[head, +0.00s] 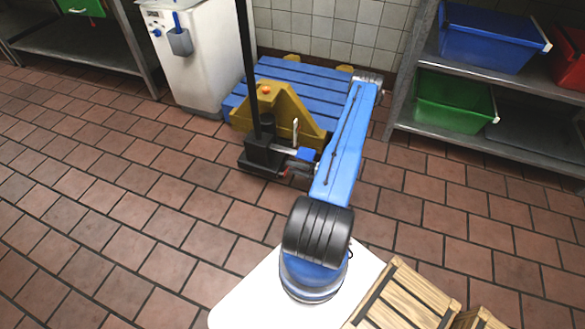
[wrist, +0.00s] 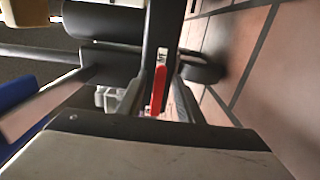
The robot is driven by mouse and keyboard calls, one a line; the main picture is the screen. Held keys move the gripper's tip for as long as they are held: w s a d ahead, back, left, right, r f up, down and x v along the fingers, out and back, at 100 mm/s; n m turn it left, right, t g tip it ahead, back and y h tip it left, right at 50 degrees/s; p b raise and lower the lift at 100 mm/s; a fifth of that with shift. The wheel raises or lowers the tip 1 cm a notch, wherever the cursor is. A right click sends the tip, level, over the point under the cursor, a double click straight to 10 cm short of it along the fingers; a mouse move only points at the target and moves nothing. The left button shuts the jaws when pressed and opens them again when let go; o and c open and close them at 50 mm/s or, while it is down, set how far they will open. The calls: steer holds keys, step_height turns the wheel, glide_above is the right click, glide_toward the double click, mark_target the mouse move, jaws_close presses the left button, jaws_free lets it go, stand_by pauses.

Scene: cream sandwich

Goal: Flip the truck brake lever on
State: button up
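The pallet truck (head: 284,107) has a yellow body, a tall black handle post (head: 249,65) and a black base, and stands in front of a blue pallet. In the wrist view a red lever (wrist: 160,88) lies on a dark bar, close ahead of my gripper (wrist: 158,92). The two grey fingers are apart, one on each side of the lever. I cannot tell whether either finger touches it. In the head view my blue arm reaches to the truck's right side, and my gripper's fingertips are hard to make out there.
The blue pallet (head: 312,80) lies behind the truck against the tiled wall. A white cabinet (head: 200,60) stands at its left. A metal shelf (head: 480,145) with blue (head: 490,38) and green (head: 452,103) bins is at the right. The brown tiled floor at the left is clear.

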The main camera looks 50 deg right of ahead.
steer(key=shift+w, duration=0.15)
jaws_close()
steer(key=shift+a+r+n, duration=0.1)
steer(key=shift+r+n, duration=0.55)
steer(key=shift+n, duration=0.55)
steer(key=n, duration=0.1)
steer(key=r+n, duration=0.1)
steer(key=n, duration=0.1)
steer(key=shift+s+a+r+n, duration=0.2)
steer(key=shift+a+r+n, duration=0.1)
steer(key=shift+r+n, duration=0.1)
steer(key=shift+s+a+r+n, duration=0.15)
steer(key=shift+a+r+n, duration=0.2)
steer(key=shift+n, duration=0.65)
steer(key=shift+s+a+r+n, duration=0.1)
steer(key=shift+a+r+n, duration=0.25)
steer(key=shift+n, duration=0.65)
steer(key=shift+s+a+r+n, duration=0.15)
steer(key=shift+a+r+n, duration=0.2)
steer(key=shift+n, duration=0.65)
